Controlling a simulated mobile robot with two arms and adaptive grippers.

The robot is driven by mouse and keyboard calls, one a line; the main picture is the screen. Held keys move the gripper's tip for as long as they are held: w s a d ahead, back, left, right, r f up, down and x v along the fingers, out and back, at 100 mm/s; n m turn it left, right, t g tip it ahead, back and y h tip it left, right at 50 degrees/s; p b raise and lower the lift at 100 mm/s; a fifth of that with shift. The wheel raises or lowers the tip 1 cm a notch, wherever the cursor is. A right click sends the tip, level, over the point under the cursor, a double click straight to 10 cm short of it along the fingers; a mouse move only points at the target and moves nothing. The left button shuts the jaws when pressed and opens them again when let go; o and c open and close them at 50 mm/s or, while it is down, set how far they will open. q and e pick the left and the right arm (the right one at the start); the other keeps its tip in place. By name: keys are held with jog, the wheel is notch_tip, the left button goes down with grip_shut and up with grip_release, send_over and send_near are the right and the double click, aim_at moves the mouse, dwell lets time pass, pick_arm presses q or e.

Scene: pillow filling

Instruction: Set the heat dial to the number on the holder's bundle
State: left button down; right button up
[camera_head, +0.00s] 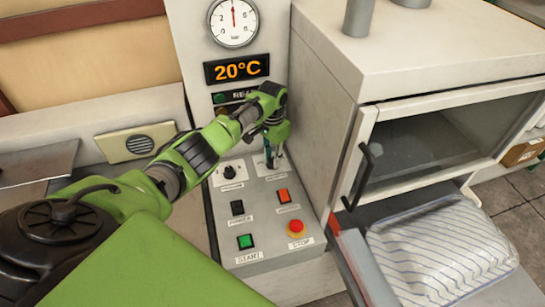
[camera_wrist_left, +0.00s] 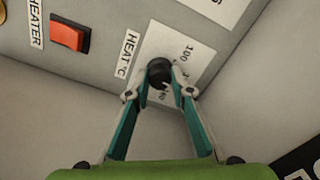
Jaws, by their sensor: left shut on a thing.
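The black heat dial (camera_wrist_left: 159,71) sits on a white scale plate marked HEAT °C in the left wrist view. The number 100 is readable on the scale; the other marks are partly hidden by the dial and fingers. My left gripper (camera_wrist_left: 161,88) is shut on the dial, one teal finger on each side. In the head view the left gripper (camera_head: 272,154) reaches down to the panel's upper right and hides most of the dial. A display (camera_head: 237,69) above reads 20°C. No holder or numbered bundle shows. My right gripper is not in view.
The panel (camera_head: 262,240) has a red heater switch (camera_head: 284,195), a black power switch (camera_head: 237,207), a green start button (camera_head: 245,242) and a red stop button (camera_head: 296,228). A machine with an open chamber stands right. A striped pillow (camera_head: 440,252) lies before it.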

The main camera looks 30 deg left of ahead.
aim_at(272, 159)
pick_arm(q)
jog(key=m, duration=0.5)
jog(key=shift+m, duration=0.4)
jog(key=m, duration=0.5)
jog(key=shift+m+b, duration=0.3)
jog(key=shift+b, duration=0.05)
jog(key=shift+r, duration=0.1)
jog(key=c, duration=1.8)
grip_release()
notch_tip(272, 159, up, 12)
